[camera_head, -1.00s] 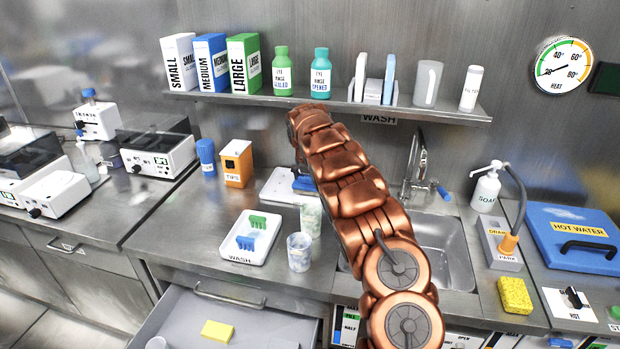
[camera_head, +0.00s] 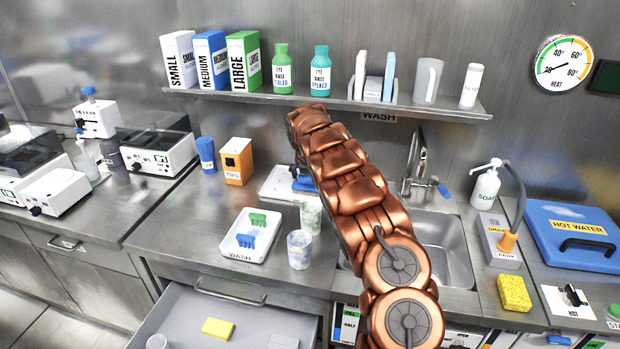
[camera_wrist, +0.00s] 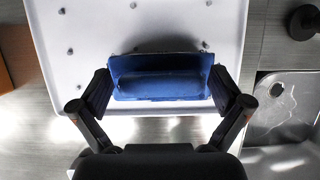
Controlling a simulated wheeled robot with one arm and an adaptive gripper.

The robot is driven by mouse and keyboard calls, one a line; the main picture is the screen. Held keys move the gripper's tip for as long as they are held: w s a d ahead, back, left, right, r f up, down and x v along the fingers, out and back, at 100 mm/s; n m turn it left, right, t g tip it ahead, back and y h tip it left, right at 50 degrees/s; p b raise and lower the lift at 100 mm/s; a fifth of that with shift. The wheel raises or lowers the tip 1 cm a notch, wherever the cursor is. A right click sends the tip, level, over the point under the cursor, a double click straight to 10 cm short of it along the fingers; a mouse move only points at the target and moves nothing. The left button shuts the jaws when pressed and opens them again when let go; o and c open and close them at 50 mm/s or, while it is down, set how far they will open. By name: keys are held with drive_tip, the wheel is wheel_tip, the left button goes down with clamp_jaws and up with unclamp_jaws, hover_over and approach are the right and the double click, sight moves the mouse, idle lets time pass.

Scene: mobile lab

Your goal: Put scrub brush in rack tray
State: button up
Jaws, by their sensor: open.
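The scrub brush, blue with a rounded grip (camera_wrist: 160,82), is over the near part of a white tray with small pegs (camera_wrist: 100,30), which I take for the rack tray. My gripper (camera_wrist: 160,92) is open, with one finger close beside each end of the brush; whether they touch it I cannot tell. In the head view a bit of the blue brush (camera_head: 304,184) shows at the right of the white tray (camera_head: 277,192). My arm hides the rest there, and my gripper is mostly hidden.
A white wash tray (camera_head: 234,254) with green and blue pieces stands in front. Two clear cups (camera_head: 299,250) are near it. An orange tips box (camera_head: 236,161) stands to the left; the sink (camera_head: 440,250) is to the right. A shelf (camera_head: 330,103) runs above.

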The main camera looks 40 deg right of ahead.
sight(308, 188)
drive_tip(key=b+v, duration=0.1)
drive_tip(key=v, duration=0.6)
drive_tip(key=shift+r, duration=0.3)
drive_tip(key=s+a+r+m+g, duration=0.1)
drive_tip(key=s+a+r+m, duration=0.3)
drive_tip(key=s+a+m, duration=0.5)
drive_tip(key=s+a+r+m+g, duration=0.1)
drive_tip(key=s+a+r+m, duration=0.45)
drive_tip(key=s, duration=0.65)
drive_tip(key=s+a+f+m+g+y, duration=0.1)
drive_tip(key=s+a+m, duration=0.3)
drive_tip(key=s, duration=0.6)
drive_tip(key=s+a+f+m+g+y, duration=0.1)
drive_tip(key=s+a+f+m, duration=0.3)
drive_tip(key=s+a, duration=0.4)
drive_tip(key=s+a+f+m+y, duration=0.1)
drive_tip(key=s+a+f+m, duration=0.2)
drive_tip(key=s+a, duration=0.4)
drive_tip(key=s+m, duration=0.1)
drive_tip(key=s, duration=0.4)
drive_tip(key=shift+s+f+g, duration=0.15)
drive_tip(key=shift+f+g, duration=0.05)
drive_tip(key=shift+g, duration=0.2)
drive_tip(key=shift+a+r, duration=0.1)
